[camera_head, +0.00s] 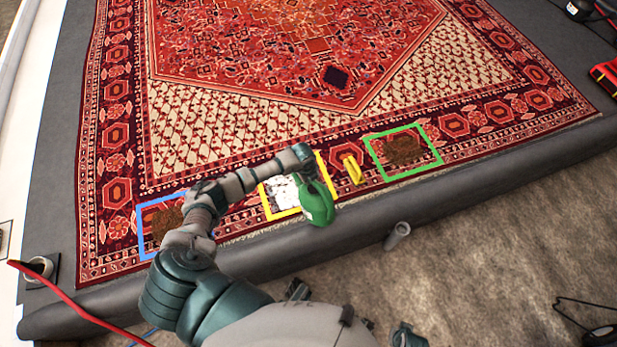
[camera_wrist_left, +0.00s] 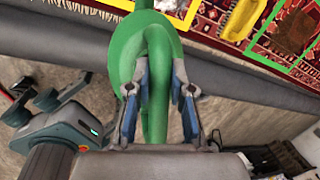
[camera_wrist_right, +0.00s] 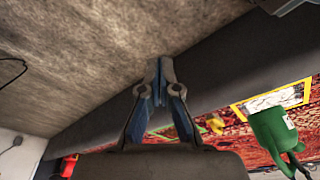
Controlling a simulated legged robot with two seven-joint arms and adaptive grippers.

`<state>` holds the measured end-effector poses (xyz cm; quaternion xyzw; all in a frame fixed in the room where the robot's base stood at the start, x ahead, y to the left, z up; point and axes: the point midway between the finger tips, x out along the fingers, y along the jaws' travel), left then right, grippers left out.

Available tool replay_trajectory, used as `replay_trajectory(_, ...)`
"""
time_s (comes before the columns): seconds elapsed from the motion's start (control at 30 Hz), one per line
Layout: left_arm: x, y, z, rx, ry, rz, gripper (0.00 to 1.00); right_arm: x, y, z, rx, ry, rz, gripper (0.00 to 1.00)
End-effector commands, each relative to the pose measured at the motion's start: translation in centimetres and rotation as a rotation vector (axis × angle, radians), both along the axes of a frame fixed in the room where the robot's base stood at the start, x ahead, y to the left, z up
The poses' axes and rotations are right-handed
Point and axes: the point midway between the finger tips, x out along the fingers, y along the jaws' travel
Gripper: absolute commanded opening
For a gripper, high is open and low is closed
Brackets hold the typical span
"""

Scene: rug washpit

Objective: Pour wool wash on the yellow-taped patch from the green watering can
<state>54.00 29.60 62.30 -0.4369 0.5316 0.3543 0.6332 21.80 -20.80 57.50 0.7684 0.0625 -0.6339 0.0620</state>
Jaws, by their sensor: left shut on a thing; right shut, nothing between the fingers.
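The green watering can (camera_head: 317,205) is held by my left gripper (camera_head: 304,158) in the head view, over the rug's near edge. In the left wrist view the fingers (camera_wrist_left: 158,88) are shut on its handle (camera_wrist_left: 155,70). The can (camera_wrist_right: 270,130) also shows in the right wrist view; its spout and exact tilt are unclear. The yellow-taped patch (camera_head: 268,206) lies beside and partly behind the can, and white stuff (camera_head: 287,195) covers much of it. I cannot tell whether liquid is flowing. My right gripper (camera_wrist_right: 160,72) is shut and empty, apart from the can.
A green-taped patch (camera_head: 404,152) and a blue-taped patch (camera_head: 160,222) hold brown stains. A yellow object (camera_head: 352,169) stands on the rug (camera_head: 320,100) between the yellow and green tape. A grey cylinder (camera_head: 398,235) is by the dark padded edge (camera_head: 480,184). A red hose (camera_head: 75,308) runs lower left.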

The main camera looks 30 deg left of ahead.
Motion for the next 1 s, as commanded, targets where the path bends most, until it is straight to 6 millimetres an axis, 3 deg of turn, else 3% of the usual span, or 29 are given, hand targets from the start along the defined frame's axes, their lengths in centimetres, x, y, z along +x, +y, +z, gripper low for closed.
replay_trajectory(0.6, 0.1, -0.1, 1.1, 0.247, -0.121, -0.005, 0.00, -1.3, -0.1, -6.5, -0.002, 0.021, 0.007, 0.00)
replay_trajectory(1.0, 0.1, 0.0, 1.0, 0.284, -0.139, -0.003, 0.00, -1.5, -0.1, -7.2, -0.002, 0.022, 0.008, 0.00)
